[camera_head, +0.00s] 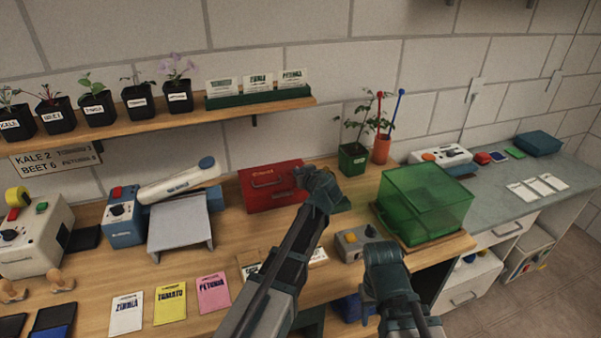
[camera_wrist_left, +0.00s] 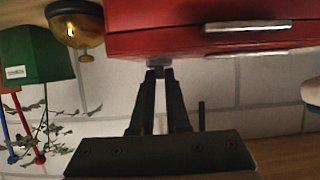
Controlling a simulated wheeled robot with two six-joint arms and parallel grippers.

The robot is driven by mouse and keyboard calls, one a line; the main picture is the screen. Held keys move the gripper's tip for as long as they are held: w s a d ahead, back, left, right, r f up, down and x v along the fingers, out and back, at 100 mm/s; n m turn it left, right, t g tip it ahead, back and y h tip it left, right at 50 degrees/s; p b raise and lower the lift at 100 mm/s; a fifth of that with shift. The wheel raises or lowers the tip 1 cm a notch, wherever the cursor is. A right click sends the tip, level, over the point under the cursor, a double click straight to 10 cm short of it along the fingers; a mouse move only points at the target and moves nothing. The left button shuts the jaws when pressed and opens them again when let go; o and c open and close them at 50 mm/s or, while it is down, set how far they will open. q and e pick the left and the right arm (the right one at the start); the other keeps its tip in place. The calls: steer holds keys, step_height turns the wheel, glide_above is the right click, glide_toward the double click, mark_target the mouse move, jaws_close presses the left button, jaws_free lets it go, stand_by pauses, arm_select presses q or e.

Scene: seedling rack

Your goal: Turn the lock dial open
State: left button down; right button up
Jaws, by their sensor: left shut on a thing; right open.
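The red box (camera_head: 272,186) with metal handles stands against the wall at the back of the wooden bench. It also shows close up in the left wrist view (camera_wrist_left: 150,42). My left gripper (camera_head: 318,178) is at the box's right end in the head view. In the left wrist view its fingers (camera_wrist_left: 157,76) are nearly together on a small grey piece at the box's edge, which looks like the lock dial. The fingers hide most of it, so its turn angle cannot be read. My right gripper (camera_head: 385,258) is open and empty over the bench's front edge.
A brass dome (camera_wrist_left: 82,30) is close beside the box. A green plant pot (camera_head: 352,159) and a clear green cover (camera_head: 425,200) stand to the right. A grey control box (camera_head: 362,243) is near my right gripper. A grey metal tray (camera_head: 180,225) stands left of the box.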

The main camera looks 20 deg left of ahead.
arm_select(q)
steer(key=shift+s+a, duration=0.1)
steer(key=shift+s+a+m+t+h, duration=0.2)
steer(key=shift+m+t+h, duration=0.4)
steer(key=shift+m+h, duration=0.25)
steer(key=shift+w+a+m+t+h, duration=0.1)
steer(key=shift+a+m+t+h, duration=0.1)
steer(key=shift+m+h, duration=0.6)
steer(key=shift+s+a+m+t+h, duration=0.1)
steer(key=shift+m+t+h, duration=0.1)
steer(key=shift+m+h, duration=0.6)
steer(key=shift+w+a+m+t+h, duration=0.1)
steer(key=shift+a+m+t+h, duration=0.1)
steer(key=shift+m+h, duration=0.55)
steer(key=shift+w+a+m+g+h, duration=0.1)
steer(key=shift+a+m+g+h, duration=0.1)
steer(key=shift+m+h, duration=0.95)
steer(key=shift+a+m+g+h, duration=0.2)
steer(key=shift+m+h, duration=0.65)
steer(key=shift+h, duration=0.6)
steer(key=shift+m+g+h, duration=0.3)
steer(key=shift+m+h, duration=0.6)
steer(key=c, duration=0.9)
jaws_free()
